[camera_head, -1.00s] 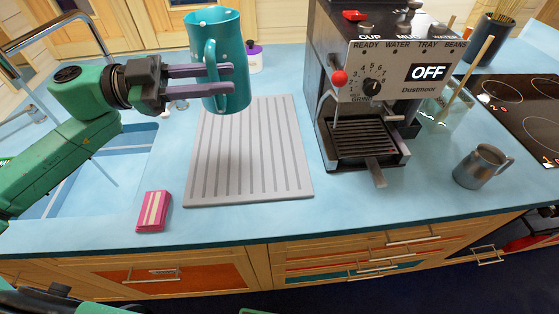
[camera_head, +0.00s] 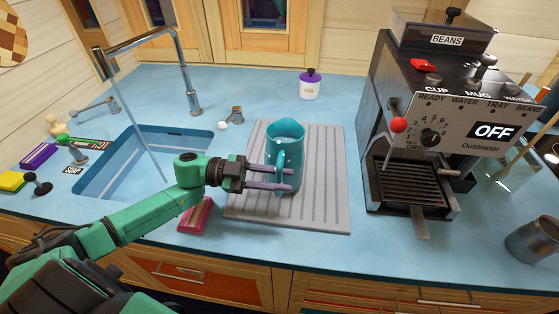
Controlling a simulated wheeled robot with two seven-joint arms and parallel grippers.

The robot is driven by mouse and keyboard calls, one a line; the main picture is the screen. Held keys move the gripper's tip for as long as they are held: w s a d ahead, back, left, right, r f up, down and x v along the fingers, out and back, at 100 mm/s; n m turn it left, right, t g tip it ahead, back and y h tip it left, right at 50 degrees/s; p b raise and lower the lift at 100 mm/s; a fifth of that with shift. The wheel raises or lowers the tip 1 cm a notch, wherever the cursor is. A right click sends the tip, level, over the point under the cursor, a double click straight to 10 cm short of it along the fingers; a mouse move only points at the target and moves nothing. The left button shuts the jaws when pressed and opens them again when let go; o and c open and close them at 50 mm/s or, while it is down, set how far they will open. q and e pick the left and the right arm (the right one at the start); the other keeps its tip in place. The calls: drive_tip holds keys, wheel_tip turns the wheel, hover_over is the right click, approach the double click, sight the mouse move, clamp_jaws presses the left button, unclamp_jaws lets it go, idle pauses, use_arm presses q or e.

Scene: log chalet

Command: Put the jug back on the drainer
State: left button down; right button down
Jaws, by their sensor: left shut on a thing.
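The teal jug (camera_head: 291,150) is upright over the grey ribbed drainer (camera_head: 325,190), left of the coffee machine. Its base appears to be at or just above the drainer surface; I cannot tell whether it touches. My left gripper (camera_head: 290,179) reaches in from the left, its two purple fingers shut on the jug at its handle side. The fingers hide part of the jug's lower body. My right gripper is out of view.
The sink (camera_head: 150,165) with its tall tap (camera_head: 190,75) is at the left. A pink sponge-like block (camera_head: 196,215) lies by the drainer's front left corner. A purple-lidded pot (camera_head: 310,85) stands behind. The coffee machine (camera_head: 440,130) and a grey mug (camera_head: 533,240) are at the right.

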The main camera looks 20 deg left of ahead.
use_arm(q)
drive_tip(key=shift+f, duration=0.4)
drive_tip(key=shift+s+f, duration=0.1)
drive_tip(key=shift+f, duration=0.05)
drive_tip(key=c, duration=0.7)
unclamp_jaws()
drive_tip(key=shift+f, duration=0.25)
drive_tip(key=shift+o, duration=0.2)
drive_tip(key=b+v, duration=0.3)
drive_tip(key=v, duration=0.9)
drive_tip(key=shift+r, duration=0.1)
